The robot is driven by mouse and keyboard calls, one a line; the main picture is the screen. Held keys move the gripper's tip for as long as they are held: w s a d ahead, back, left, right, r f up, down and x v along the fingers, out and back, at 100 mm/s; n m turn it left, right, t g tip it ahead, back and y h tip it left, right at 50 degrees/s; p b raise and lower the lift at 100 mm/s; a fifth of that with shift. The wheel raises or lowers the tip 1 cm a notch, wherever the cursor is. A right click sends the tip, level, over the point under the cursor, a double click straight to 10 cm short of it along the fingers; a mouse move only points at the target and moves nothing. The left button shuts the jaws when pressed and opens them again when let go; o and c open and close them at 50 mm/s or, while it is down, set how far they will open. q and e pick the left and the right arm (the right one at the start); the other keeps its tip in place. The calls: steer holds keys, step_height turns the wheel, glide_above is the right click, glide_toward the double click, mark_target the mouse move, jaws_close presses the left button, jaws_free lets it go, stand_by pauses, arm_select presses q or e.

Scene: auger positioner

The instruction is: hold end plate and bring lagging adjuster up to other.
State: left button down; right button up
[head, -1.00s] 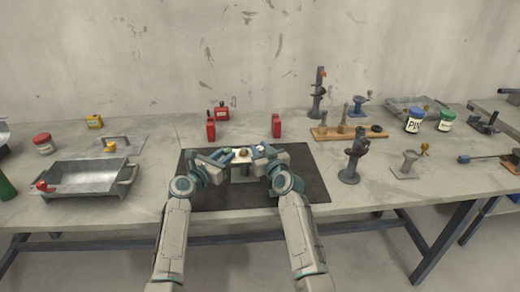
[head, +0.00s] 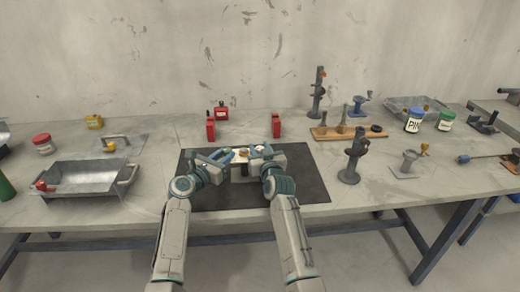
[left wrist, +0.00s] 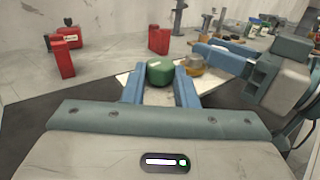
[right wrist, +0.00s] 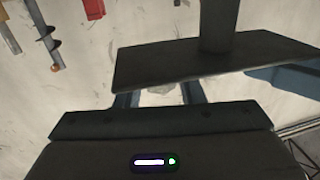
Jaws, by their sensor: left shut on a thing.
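A small positioner with a pale end plate (left wrist: 125,78) stands on the black mat; its top shows between my grippers in the head view (head: 240,155). In the left wrist view my left gripper (left wrist: 160,80) is shut on a green block (left wrist: 160,70) at the plate. An amber round knob (left wrist: 194,66) sits just right of it, beside the fingers of my right gripper (left wrist: 218,58). In the right wrist view the fingers of my right gripper (right wrist: 158,95) are apart, under a dark flat plate (right wrist: 215,58) with a post; whether they touch the knob is unclear.
Red blocks (head: 276,125) and (head: 211,128) stand behind the mat (head: 305,190). A metal tray (head: 92,180) is on the left. A dark upright tool (head: 353,160) and a wooden rack (head: 345,133) are on the right. The mat's front right is bare.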

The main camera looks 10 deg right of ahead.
mark_target(260, 148)
steer(key=shift+o, duration=0.8)
steer(key=shift+r, duration=0.1)
step_height(260, 148, up, 10)
steer(key=shift+f, duration=0.1)
